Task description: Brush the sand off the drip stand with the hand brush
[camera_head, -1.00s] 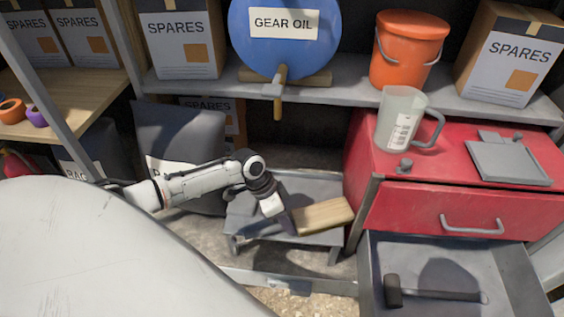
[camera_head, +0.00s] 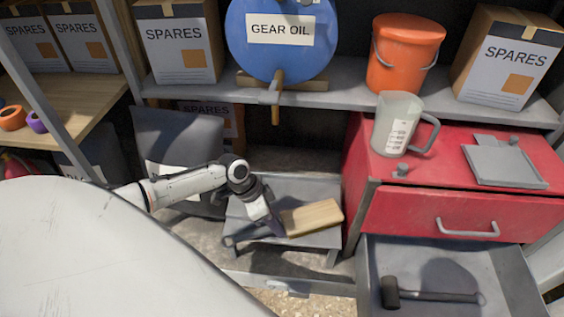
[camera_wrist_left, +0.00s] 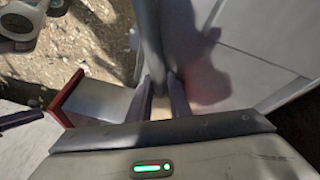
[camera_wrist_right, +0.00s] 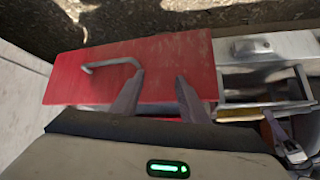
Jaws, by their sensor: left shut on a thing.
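The drip stand (camera_head: 318,190) is a low grey stand under the gear oil drum. My left gripper (camera_head: 276,226) is over its front part, shut on the hand brush (camera_head: 313,217). The brush shows as a pale wooden block pointing right from the fingers, low over the stand top; I cannot tell if it touches. In the left wrist view, the fingers (camera_wrist_left: 161,100) are close together with a pale bit between them. I cannot make out sand on the stand. My right gripper (camera_wrist_right: 158,95) is outside the head view; its fingers are apart and empty.
A dark bag (camera_head: 178,135) is on the left.

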